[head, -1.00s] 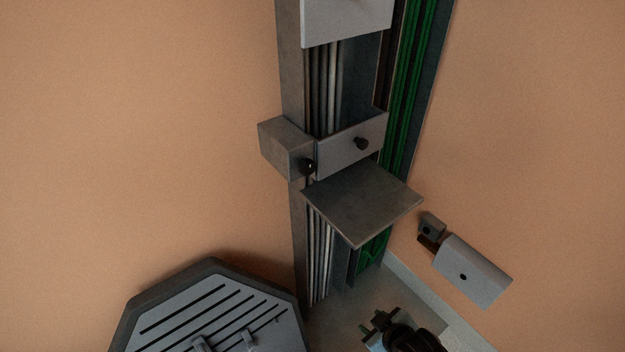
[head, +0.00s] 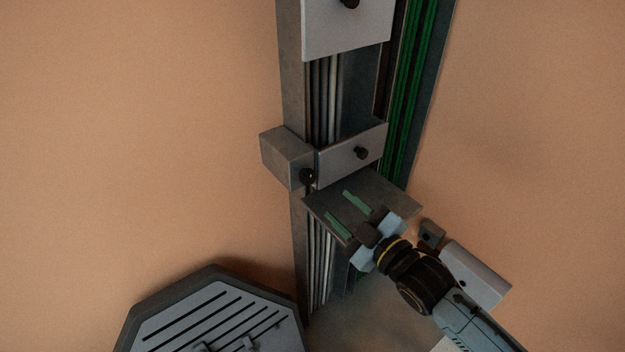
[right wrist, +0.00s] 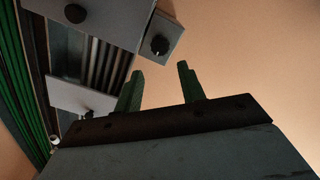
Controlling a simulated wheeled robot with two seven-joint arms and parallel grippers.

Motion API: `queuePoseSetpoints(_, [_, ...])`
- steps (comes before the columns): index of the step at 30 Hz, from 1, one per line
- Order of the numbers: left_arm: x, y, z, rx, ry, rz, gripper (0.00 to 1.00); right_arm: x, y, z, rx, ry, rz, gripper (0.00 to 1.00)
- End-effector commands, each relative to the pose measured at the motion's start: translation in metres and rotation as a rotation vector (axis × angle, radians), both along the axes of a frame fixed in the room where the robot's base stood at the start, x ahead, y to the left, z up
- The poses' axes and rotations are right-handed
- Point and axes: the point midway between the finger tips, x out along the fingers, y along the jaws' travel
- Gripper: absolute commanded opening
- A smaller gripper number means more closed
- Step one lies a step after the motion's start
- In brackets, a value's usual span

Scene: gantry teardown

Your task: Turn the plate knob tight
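The grey column carries an upper plate (head: 345,32) with a dark knob (head: 349,3) at the picture's top edge. Below it, a carriage plate (head: 340,163) has a dark knob (head: 361,153), and the block (head: 284,154) at its left has another dark knob (head: 307,176). I cannot tell which one is the plate knob. My right gripper (head: 347,213) is open and empty, its green fingers over the flat shelf (head: 395,195) below the carriage. The right wrist view shows its two fingers (right wrist: 161,88) apart, short of three knobs. My left gripper is out of view.
A grey box (head: 483,272) with a small dark-holed block (head: 432,233) lies right of the column, partly behind my right arm. An octagonal slotted tray (head: 165,315) stands at lower left. Green strips (head: 415,90) run along the column's right side. Open floor lies left.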

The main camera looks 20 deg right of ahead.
Motion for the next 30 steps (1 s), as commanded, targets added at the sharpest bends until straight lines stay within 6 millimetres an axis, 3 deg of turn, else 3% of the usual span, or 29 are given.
queuePoseSetpoints(9, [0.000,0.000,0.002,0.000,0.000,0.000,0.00,0.059,0.021,0.001,0.002,0.000,-0.001,0.40])
queuePoseSetpoints(15, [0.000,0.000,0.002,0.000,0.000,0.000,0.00,0.086,0.031,0.000,0.001,0.001,-0.001,0.40])
queuePoseSetpoints(21, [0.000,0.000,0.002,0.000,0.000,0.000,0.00,0.099,0.036,0.000,0.001,0.001,-0.001,0.40])
queuePoseSetpoints(30, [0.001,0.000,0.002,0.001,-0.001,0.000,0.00,0.100,0.036,-0.001,0.000,0.002,0.000,0.38])
